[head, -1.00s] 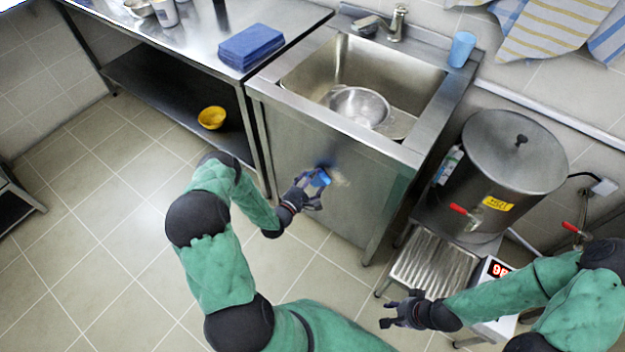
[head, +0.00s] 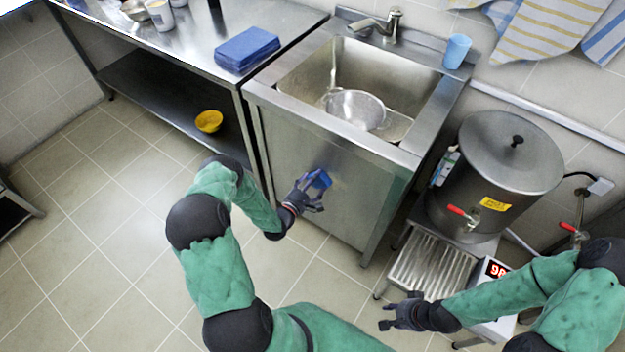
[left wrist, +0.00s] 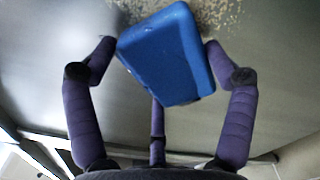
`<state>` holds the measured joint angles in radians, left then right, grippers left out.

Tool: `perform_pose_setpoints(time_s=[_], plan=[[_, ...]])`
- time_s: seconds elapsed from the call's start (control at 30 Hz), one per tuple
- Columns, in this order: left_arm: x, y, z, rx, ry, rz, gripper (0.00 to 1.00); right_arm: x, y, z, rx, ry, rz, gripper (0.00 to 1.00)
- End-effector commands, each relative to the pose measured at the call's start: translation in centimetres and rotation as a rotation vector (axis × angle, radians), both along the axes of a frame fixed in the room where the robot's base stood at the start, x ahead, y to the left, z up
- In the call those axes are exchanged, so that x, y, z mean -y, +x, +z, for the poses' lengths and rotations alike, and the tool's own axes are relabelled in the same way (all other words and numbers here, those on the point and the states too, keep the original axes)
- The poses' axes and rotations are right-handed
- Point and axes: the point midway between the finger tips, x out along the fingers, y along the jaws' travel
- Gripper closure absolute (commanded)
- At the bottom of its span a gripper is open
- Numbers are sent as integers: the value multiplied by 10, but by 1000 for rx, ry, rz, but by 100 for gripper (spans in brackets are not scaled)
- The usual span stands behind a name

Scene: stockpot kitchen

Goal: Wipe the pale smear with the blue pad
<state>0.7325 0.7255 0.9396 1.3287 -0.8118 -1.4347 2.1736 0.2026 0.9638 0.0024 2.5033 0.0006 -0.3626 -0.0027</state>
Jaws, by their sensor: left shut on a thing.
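My left gripper (head: 312,190) is shut on the blue pad (head: 318,180) at the front panel of the sink cabinet (head: 290,140). In the left wrist view the pad (left wrist: 168,55) sits tilted between the fingers, close to the steel panel; I cannot tell whether it touches. The pale smear (left wrist: 215,14) shows there as a speckled beige patch just beyond the pad's upper edge, partly hidden by it. In the head view the smear is hard to make out beside the pad. My right gripper (head: 386,315) is open and empty, low near the ribbed steel step.
A steel sink (head: 345,70) holds a colander (head: 355,108). Folded blue cloths (head: 247,48) lie on the counter to its left. A large lidded pot (head: 500,170) with a red-handled tap stands right, above the ribbed step (head: 432,265). A yellow bowl (head: 209,121) sits on the lower shelf.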

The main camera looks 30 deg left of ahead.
Motion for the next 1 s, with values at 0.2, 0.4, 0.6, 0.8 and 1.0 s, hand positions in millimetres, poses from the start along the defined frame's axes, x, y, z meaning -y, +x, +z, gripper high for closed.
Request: perform_pose_setpoints(time_s=[0.2,0.4,0.6,0.8,1.0], plan=[[18,-2,1,-1,-1,-2,42,0,0,2,0,0,0,64],[31,-4,1,1,0,-1,42,0,0,3,0,0,0,64],[36,-4,0,1,0,-1,42,0,0,3,0,0,0,64],[50,-4,0,-1,-1,-2,42,0,0,4,0,0,0,64],[65,-4,0,1,-1,-2,42,0,0,4,0,0,0,64]])
